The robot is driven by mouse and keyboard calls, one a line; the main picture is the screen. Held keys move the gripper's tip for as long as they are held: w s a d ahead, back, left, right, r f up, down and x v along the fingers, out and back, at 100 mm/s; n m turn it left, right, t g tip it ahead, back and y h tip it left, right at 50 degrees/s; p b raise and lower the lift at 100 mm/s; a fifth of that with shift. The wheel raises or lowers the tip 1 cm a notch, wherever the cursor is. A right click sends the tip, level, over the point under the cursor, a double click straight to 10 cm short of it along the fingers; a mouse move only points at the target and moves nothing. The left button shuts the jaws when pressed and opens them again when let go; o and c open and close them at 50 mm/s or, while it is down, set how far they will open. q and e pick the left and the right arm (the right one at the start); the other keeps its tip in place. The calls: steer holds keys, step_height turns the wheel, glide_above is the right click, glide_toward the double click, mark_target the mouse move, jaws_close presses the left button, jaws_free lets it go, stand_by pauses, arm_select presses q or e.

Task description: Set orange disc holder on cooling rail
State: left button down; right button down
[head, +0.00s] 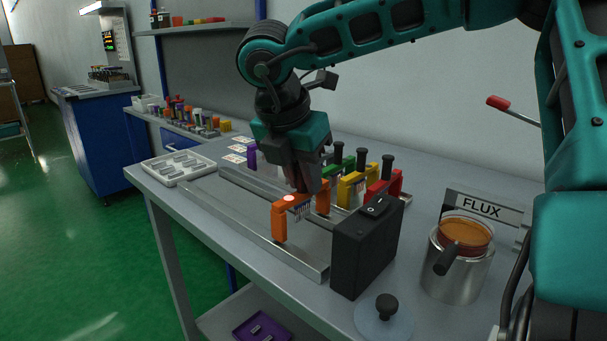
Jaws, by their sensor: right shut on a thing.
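The orange disc holder (279,222) is a bracket with legs and thin pieces showing between them. It is near the right end of the front metal rail (250,236) on the bench. My right gripper (306,184) comes down from above and is shut on the holder's upper part, hiding some of it. Whether the holder's feet touch the rail is not clear. A second metal rail (236,179) lies behind; no label shows which rail is the cooling one. My left gripper is not in view.
A black switch box (365,248) stands close to the right of the holder. Yellow (344,191), red (396,184) and green holders stand behind. A flux pot (456,272) and a round lid (383,322) are at right. A white tray (202,168) lies at left.

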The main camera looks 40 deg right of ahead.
steer(key=shift+f+b, duration=0.25)
steer(key=shift+b, duration=0.05)
steer(key=c, duration=0.9)
jaws_free()
steer(key=shift+o, duration=0.4)
steer(key=o, duration=0.5)
steer(key=shift+r+p, duration=1.4)
steer(key=shift+r, duration=2.15)
